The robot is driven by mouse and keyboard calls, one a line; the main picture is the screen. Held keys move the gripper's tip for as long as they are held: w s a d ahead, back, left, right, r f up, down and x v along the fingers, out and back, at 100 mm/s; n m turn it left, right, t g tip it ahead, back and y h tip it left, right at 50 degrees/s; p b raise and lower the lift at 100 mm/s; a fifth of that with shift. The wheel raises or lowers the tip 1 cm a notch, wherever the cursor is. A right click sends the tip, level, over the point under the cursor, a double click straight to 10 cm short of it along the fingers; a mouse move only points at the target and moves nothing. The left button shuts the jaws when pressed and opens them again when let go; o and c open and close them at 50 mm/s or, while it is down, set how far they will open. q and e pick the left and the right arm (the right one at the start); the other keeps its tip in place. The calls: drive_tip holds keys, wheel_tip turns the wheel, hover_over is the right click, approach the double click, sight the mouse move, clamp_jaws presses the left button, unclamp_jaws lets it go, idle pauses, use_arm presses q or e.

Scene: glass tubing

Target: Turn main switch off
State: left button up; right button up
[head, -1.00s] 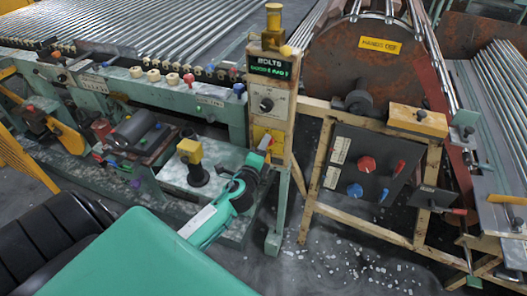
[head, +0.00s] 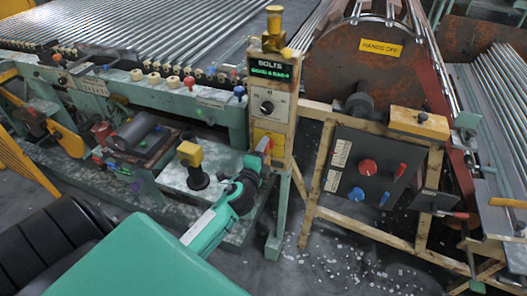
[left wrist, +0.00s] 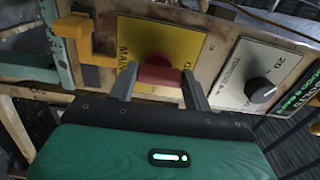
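The main switch is a red knob (left wrist: 160,73) on a yellow plate (left wrist: 140,35) partly lettered "MAIN" in the left wrist view. In the head view the red knob (head: 264,144) shows low on the narrow upright control panel (head: 281,106). My left gripper (left wrist: 160,78) is at the panel with its fingers spread, one on each side of the red knob. I cannot tell if they touch it. In the head view my left gripper (head: 257,158) partly covers the switch area. My right gripper is not in view.
Above the switch are a black dial (head: 267,107), a lit green display (head: 270,70) and a yellow lamp (head: 274,22). A yellow knob on a black stem (head: 190,154) stands left of my gripper. A dark box with red and blue knobs (head: 373,172) is at right.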

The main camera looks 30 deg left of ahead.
use_arm(q)
drive_tip(key=o, duration=0.4)
drive_tip(key=shift+s, duration=0.1)
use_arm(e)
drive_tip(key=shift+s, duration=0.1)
use_arm(q)
drive_tip(key=b+v, duration=0.2)
drive_tip(key=v, duration=1.1)
drive_tip(key=shift+s, duration=0.35)
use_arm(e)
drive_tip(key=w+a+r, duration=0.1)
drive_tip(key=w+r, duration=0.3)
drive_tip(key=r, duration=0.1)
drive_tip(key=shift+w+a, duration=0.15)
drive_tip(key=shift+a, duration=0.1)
use_arm(q)
drive_tip(key=shift+f, duration=0.1)
